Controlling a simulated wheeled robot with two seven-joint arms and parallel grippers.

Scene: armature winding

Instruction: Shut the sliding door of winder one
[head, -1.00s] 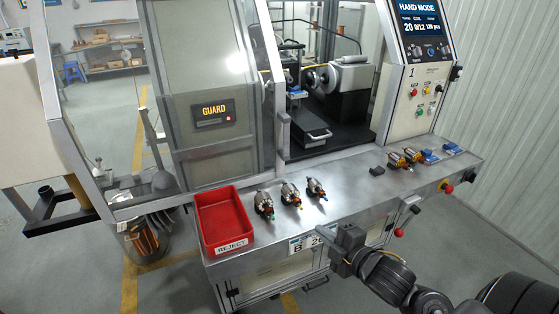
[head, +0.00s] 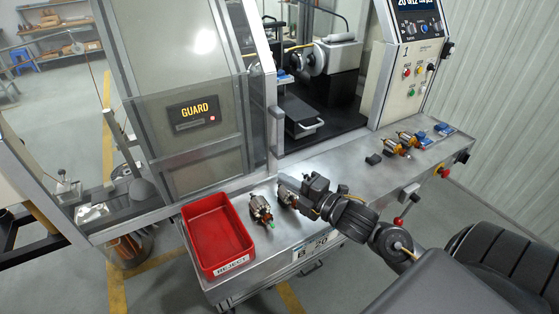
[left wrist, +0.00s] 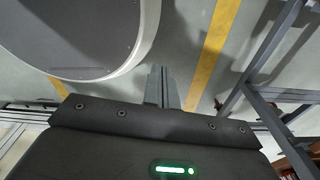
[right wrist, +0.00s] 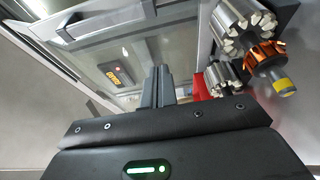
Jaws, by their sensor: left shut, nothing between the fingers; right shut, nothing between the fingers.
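The sliding door of winder one (head: 205,95) is a grey-framed clear panel with a GUARD sign (head: 194,111). It stands to the left, leaving the winder's opening (head: 318,100) uncovered on the right. An upright handle bar (head: 275,130) is at the door's right edge. My right gripper (head: 281,182) is over the bench, in front of and below that handle and apart from it, beside the armatures. In the right wrist view its fingers (right wrist: 158,87) are shut and empty, with the GUARD sign beyond. My left gripper (left wrist: 162,87) is shut and empty above the floor, out of the head view.
A red reject bin (head: 217,233) sits at the bench's left front. More armatures (head: 397,145) and blue parts (head: 445,129) lie at right. The control panel (head: 411,75) borders the opening.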

